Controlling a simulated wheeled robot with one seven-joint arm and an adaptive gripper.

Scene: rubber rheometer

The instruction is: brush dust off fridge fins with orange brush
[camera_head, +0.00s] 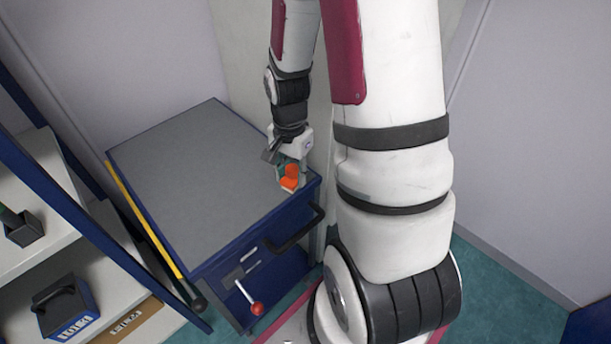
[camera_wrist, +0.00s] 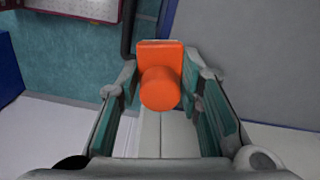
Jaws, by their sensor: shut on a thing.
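The orange brush (camera_head: 290,178) is in my gripper (camera_head: 290,172) at the right corner of the blue cart's grey top. In the wrist view the orange brush (camera_wrist: 160,80) stands between the two green-padded fingers of my gripper (camera_wrist: 163,95), its round handle end toward the camera. The gripper is shut on it. A pale part shows under the brush in the head view; I cannot tell whether it touches the cart top. I cannot make out any fridge fins or dust in either view.
The blue cart (camera_head: 205,185) has a mostly bare grey top, a black handle (camera_head: 297,230) and a red-knobbed lever (camera_head: 257,308). Pale walls stand close behind.

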